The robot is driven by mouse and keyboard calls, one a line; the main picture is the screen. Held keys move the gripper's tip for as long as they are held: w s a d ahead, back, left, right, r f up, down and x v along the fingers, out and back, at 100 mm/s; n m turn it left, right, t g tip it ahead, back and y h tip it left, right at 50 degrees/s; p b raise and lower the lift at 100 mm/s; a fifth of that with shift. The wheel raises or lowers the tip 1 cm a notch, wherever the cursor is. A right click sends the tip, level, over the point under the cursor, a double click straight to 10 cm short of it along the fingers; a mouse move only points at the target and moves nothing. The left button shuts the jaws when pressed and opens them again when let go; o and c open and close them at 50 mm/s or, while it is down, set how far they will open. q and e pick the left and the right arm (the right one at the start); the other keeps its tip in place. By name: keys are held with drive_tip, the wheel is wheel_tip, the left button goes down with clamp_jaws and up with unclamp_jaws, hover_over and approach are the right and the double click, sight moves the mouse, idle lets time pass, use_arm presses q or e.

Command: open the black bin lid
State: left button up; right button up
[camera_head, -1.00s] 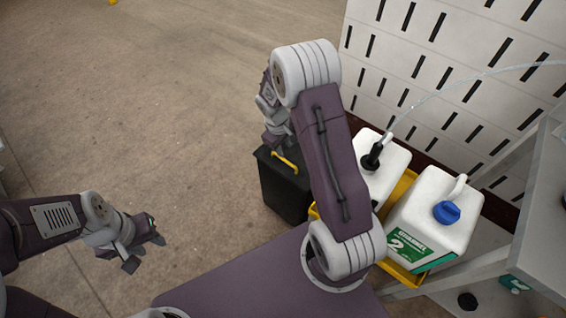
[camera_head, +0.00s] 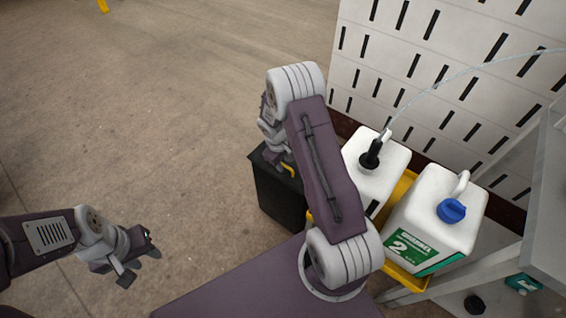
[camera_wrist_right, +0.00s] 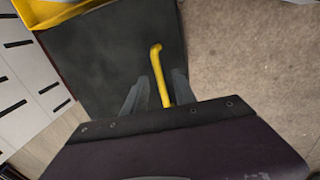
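The black bin (camera_head: 278,200) stands on the floor beside the yellow tray, with its lid (camera_wrist_right: 105,60) shut. A yellow handle (camera_wrist_right: 157,65) is on the lid; in the head view most of it is hidden behind my right gripper (camera_head: 280,163). In the right wrist view my right gripper (camera_wrist_right: 160,92) is open, with one finger on each side of the handle and small gaps visible. My left gripper (camera_head: 143,264) is open and empty over the floor at the lower left, far from the bin.
A yellow tray (camera_head: 402,282) holds two white jugs right of the bin: one with a black cap and hose (camera_head: 368,180), one with a blue cap (camera_head: 430,215). A slotted white panel (camera_head: 440,70) stands behind.

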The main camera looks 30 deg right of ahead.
drive_tip(key=shift+c, duration=0.3)
clamp_jaws()
drive_tip(key=shift+r, duration=0.1)
idle(1.0)
